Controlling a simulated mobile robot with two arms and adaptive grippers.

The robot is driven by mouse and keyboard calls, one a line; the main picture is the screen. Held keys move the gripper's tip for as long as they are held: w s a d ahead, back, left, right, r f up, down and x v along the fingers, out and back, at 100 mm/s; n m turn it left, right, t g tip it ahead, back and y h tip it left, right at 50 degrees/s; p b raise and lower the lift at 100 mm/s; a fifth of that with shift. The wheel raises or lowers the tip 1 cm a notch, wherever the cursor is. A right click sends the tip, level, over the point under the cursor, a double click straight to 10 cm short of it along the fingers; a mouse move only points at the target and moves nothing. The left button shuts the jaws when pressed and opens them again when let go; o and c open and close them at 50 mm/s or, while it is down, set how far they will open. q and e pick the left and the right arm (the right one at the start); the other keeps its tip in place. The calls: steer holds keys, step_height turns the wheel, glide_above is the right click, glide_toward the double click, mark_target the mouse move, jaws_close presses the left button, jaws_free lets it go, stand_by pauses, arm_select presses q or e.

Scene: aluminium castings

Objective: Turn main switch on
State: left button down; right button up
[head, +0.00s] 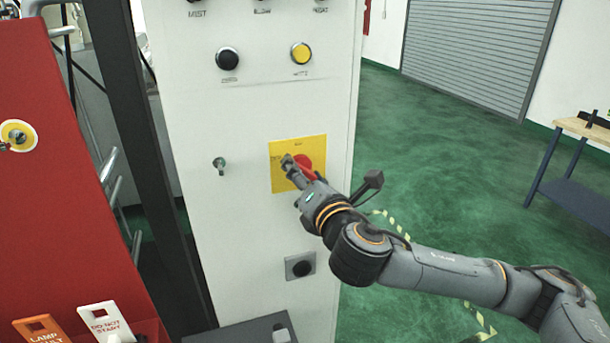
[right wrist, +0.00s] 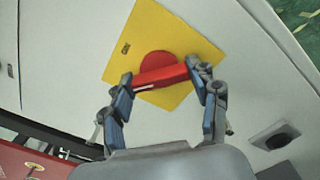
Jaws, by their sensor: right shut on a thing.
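The main switch is a red rotary knob (head: 305,163) on a yellow square plate (head: 284,183) on the white cabinet front. In the right wrist view the red handle (right wrist: 160,77) of the switch lies between the fingers, in front of the yellow plate (right wrist: 150,30). My right gripper (head: 297,172) is at the switch, shut on its handle, with one finger at each end in the right wrist view (right wrist: 158,85). The gripper hides part of the knob in the head view. My left gripper is not in view.
The white cabinet (head: 240,270) carries a black button (head: 228,59), a yellow button (head: 301,53), a key switch (head: 220,165) and a square socket (head: 300,266). A red panel (head: 60,220) stands at left. Green floor is open at right, before a workbench (head: 578,190).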

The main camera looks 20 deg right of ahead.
steer(key=m+b, duration=0.1)
steer(key=m, duration=0.4)
steer(key=shift+m, duration=0.3)
steer(key=shift+r+m, duration=0.1)
steer(key=shift+m, duration=2.1)
steer(key=o, duration=1.2)
steer(key=shift+w, duration=0.1)
steer(key=shift+c, duration=0.2)
steer(key=shift+w, duration=0.1)
steer(key=s, duration=0.7)
steer(key=shift+s, duration=0.3)
steer(key=shift+d, duration=0.1)
